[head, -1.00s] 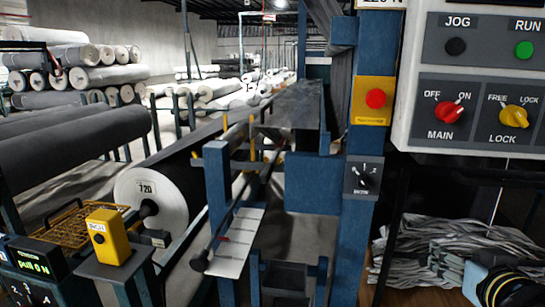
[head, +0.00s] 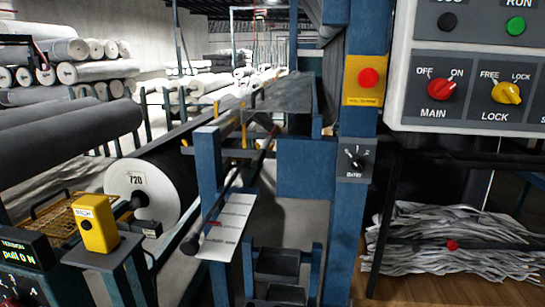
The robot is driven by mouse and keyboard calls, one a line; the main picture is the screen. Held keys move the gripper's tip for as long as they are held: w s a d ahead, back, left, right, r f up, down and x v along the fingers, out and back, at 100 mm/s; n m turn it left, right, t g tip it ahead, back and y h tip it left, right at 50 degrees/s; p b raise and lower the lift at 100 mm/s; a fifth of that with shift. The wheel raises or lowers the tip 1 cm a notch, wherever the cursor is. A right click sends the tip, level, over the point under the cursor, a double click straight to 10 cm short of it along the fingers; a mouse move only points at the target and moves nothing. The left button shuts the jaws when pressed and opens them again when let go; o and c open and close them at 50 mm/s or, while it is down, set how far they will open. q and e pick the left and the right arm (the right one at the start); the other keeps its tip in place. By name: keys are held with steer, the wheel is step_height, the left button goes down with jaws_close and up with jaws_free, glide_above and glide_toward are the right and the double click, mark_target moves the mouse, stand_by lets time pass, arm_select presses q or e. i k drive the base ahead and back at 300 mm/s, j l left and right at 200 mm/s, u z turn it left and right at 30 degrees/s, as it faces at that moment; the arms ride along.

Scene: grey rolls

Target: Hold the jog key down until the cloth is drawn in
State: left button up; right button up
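The control panel (head: 400,90) fills the upper right. Its black button (head: 447,21), the one marked JOG in the earlier frame, sits near the top edge with its label mostly cut off. Nothing touches this button. A dark roll with a white end marked 720 (head: 145,195) lies at the left of the machine. Dark grey cloth (head: 335,50) hangs behind the blue post; its leading end cannot be made out. Neither of my grippers is in view.
The green RUN button (head: 515,26), red MAIN knob (head: 441,89) and yellow LOCK knob (head: 506,92) are on the panel. A red stop button (head: 368,78) is on the blue post. A yellow button box (head: 97,230) stands at left.

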mark_target(447, 22)
steer(key=z, duration=1.35)
